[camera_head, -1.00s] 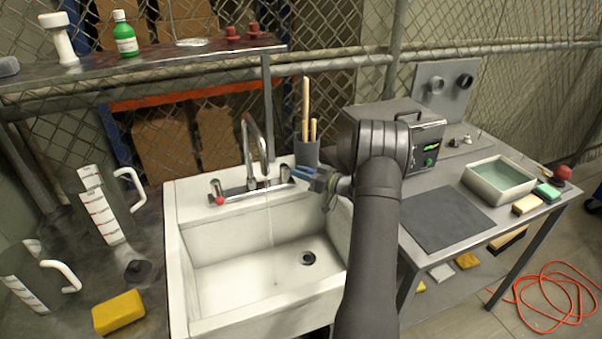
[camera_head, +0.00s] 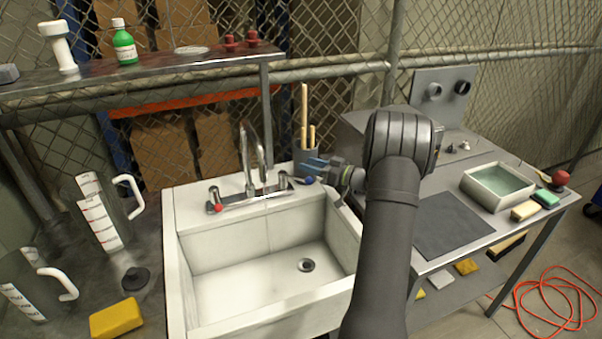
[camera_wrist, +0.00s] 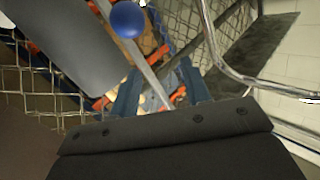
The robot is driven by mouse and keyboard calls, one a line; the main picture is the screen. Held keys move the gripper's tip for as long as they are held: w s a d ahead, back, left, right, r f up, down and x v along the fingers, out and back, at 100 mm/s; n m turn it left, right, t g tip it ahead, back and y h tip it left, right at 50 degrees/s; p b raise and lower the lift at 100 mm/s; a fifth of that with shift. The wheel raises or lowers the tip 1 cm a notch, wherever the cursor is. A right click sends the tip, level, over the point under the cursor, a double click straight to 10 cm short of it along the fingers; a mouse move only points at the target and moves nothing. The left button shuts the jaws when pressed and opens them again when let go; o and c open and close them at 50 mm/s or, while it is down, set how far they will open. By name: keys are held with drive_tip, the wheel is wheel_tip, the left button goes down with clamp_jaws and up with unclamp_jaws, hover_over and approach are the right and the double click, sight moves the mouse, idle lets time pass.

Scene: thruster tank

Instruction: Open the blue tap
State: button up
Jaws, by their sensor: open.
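The blue tap knob (camera_head: 309,180) is a small ball beside the sink's right tap post (camera_head: 283,181). It also shows as a blue ball at the top of the wrist view (camera_wrist: 127,19). My gripper (camera_head: 313,164) is just above and behind the blue knob in the head view, with its blue fingers pointing left. The fingers are apart and empty. Whether they touch the knob cannot be told. In the wrist view the curved metal spout (camera_wrist: 235,72) passes at the right. A faint thin line hangs below the spout.
The red-knobbed tap (camera_head: 216,203) stands left of the spout on the white sink (camera_head: 182,270). A grey cup (camera_head: 305,160) with wooden sticks stands close behind my gripper. Measuring jugs (camera_head: 104,222) and a yellow sponge (camera_head: 117,318) are at the left.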

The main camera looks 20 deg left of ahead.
drive_tip(key=d+r, duration=0.4)
drive_tip(key=d, duration=0.3)
drive_tip(key=shift+s+d+r, duration=0.2)
drive_tip(key=shift+r, duration=0.05)
drive_tip(key=c, duration=0.5)
drive_tip(key=shift+s, duration=0.2)
drive_tip(key=c, duration=0.4)
drive_tip(key=shift+s+a+f+n+t, duration=0.15)
drive_tip(key=shift+s+n+t, duration=0.1)
drive_tip(key=shift+n+t, duration=0.25)
clamp_jaws()
drive_tip(key=s+d+f+n+t+h, duration=0.3)
drive_tip(key=s+f+n+t+h, duration=0.3)
drive_tip(key=s+n, duration=0.6)
drive_tip(key=w+a+f+t+y, duration=0.1)
drive_tip(key=w+a+f, duration=0.2)
drive_tip(key=w+a, duration=0.5)
drive_tip(key=shift+w+a+f+m, duration=0.3)
drive_tip(key=shift+w+m, duration=0.1)
drive_tip(key=shift+w, duration=0.2)
